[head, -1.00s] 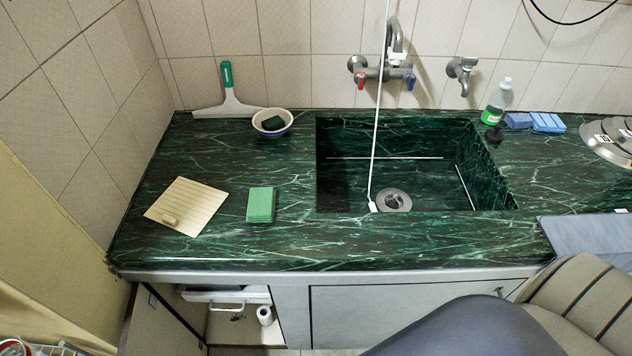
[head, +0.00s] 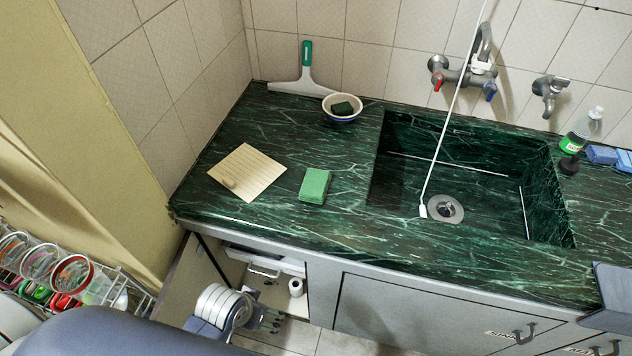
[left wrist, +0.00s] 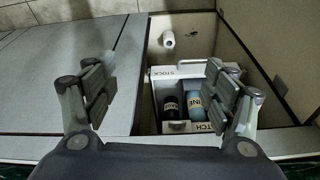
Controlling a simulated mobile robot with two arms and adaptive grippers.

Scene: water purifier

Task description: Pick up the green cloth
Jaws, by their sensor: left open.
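The green cloth (head: 314,185) is a small, flat green rectangle lying on the dark green marbled counter (head: 290,225). It sits between a beige ribbed board and the sink. My left gripper (head: 272,319) is in the head view below the counter's front edge, in front of the open cabinet, lower than the cloth and apart from it. In the left wrist view my left gripper (left wrist: 160,88) has its two fingers wide apart, with nothing between them. The cloth does not show in that view.
A beige board (head: 246,172) lies left of the cloth. A bowl (head: 342,107) with a dark green pad stands behind, near a squeegee (head: 305,75). The sink (head: 480,190) is at right. The open cabinet holds a box (left wrist: 182,100) with bottles. A rack (head: 75,275) stands at lower left.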

